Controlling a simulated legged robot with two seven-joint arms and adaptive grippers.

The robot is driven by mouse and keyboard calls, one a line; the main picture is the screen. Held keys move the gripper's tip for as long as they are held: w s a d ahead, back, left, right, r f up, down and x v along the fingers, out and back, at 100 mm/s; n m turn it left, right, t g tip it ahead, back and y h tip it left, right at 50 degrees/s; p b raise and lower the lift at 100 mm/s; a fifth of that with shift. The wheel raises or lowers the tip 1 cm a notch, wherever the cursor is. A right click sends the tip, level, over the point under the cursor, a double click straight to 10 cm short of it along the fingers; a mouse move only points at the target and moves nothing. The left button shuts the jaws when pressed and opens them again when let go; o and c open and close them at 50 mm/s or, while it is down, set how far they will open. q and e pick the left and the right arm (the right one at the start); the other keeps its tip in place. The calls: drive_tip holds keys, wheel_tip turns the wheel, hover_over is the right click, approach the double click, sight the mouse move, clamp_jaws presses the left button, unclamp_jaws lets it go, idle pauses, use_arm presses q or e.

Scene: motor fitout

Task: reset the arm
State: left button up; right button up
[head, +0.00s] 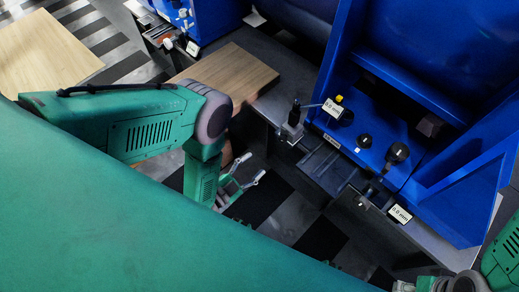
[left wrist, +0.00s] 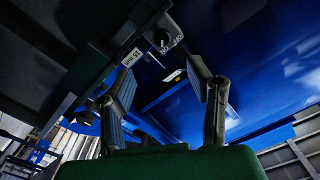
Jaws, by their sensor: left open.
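My left arm (head: 150,125) is green and comes in from the left in the head view, bent down at a dark grey joint. My left gripper (head: 254,167) points down and to the right beside the dark bench edge, with its fingers apart. In the left wrist view the two fingers of the left gripper (left wrist: 162,82) stand apart with nothing between them. Part of my right arm (head: 503,258) shows at the lower right corner of the head view. I do not see the right gripper's fingers.
A blue machine (head: 345,85) with black knobs (head: 397,153) and small white labels stands at the right. A wooden board (head: 240,72) lies left of it; another wooden surface (head: 40,55) is at the upper left. In the left wrist view an ON/OFF switch (left wrist: 163,38) hangs above the fingers.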

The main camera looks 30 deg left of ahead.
idle(0.5)
use_arm(q)
drive_tip(key=s+a+r+n+g+y, duration=0.3)
drive_tip(key=s+a+r+n+g, duration=0.2)
drive_tip(key=s+g, duration=0.3)
drive_tip(key=s+a+r+n+g+y, duration=0.3)
drive_tip(key=s+a+r+n+g, duration=0.1)
drive_tip(key=s+g, duration=0.4)
wheel_tip(320, 180, up, 14)
drive_tip(key=p, duration=1.3)
drive_tip(key=shift+s+a+n, duration=0.25)
drive_tip(key=shift+n, duration=0.05)
